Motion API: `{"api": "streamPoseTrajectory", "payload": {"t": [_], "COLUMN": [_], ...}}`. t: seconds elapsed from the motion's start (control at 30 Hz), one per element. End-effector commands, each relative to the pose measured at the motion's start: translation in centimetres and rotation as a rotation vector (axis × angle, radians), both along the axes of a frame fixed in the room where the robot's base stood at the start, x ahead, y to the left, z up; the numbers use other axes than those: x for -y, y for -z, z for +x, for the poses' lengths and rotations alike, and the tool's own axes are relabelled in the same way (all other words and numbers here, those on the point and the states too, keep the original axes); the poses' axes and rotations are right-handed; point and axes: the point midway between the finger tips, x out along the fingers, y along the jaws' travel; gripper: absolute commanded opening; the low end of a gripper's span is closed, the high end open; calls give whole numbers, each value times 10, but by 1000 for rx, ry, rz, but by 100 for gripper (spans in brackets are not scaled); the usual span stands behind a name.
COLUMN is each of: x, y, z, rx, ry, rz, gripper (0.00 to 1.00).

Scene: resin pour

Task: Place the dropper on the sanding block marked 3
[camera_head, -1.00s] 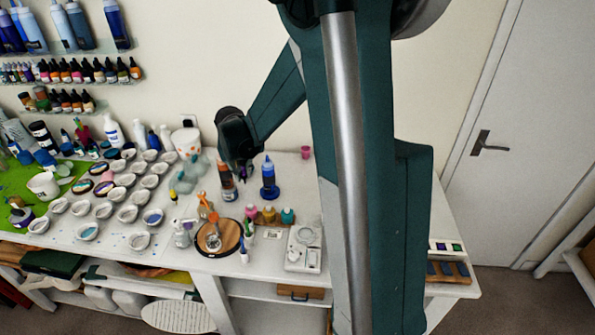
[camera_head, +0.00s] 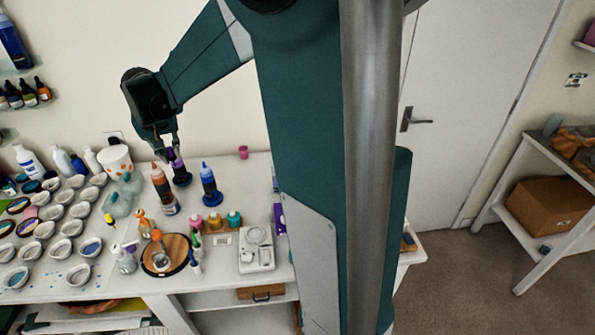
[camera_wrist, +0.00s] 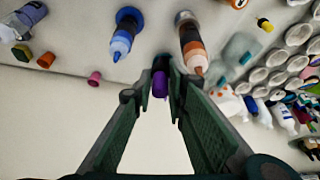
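My gripper (camera_head: 168,147) is over the back of the white worktop, fingers pointing down at a small purple item (camera_head: 177,162) with a dark round base beneath it. In the wrist view the purple item (camera_wrist: 160,82) lies between the fingertips (camera_wrist: 163,72); whether they touch it is unclear. I cannot tell whether it is the dropper. A yellow-and-dark pointed item (camera_head: 109,220) lies left on the worktop and might also be a dropper. The sanding blocks are mostly hidden behind my arm; a brown bit (camera_head: 408,242) shows at the worktop's right end. No 3 is legible.
A brown-orange bottle (camera_head: 162,188) and a blue bottle (camera_head: 208,184) stand close on either side of the purple item. Many small white cups (camera_head: 75,229) fill the left. A white scale (camera_head: 256,250) and a round wooden board (camera_head: 182,250) stand in front. A pink cup (camera_head: 243,152) stands behind.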

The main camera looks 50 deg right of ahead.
Motion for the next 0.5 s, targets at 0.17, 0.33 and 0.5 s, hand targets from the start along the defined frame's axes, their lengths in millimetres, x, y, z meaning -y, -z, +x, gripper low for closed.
{"api": "streamPoseTrajectory", "payload": {"t": [0.17, 0.33, 0.5], "x": [8, 29, 56], "y": [-16, -16, -16], "z": [-1, -4, -9], "rx": [-1, -4, -8], "ry": [2, 4, 7], "rz": [0, 2, 4], "gripper": [11, 11, 11]}}
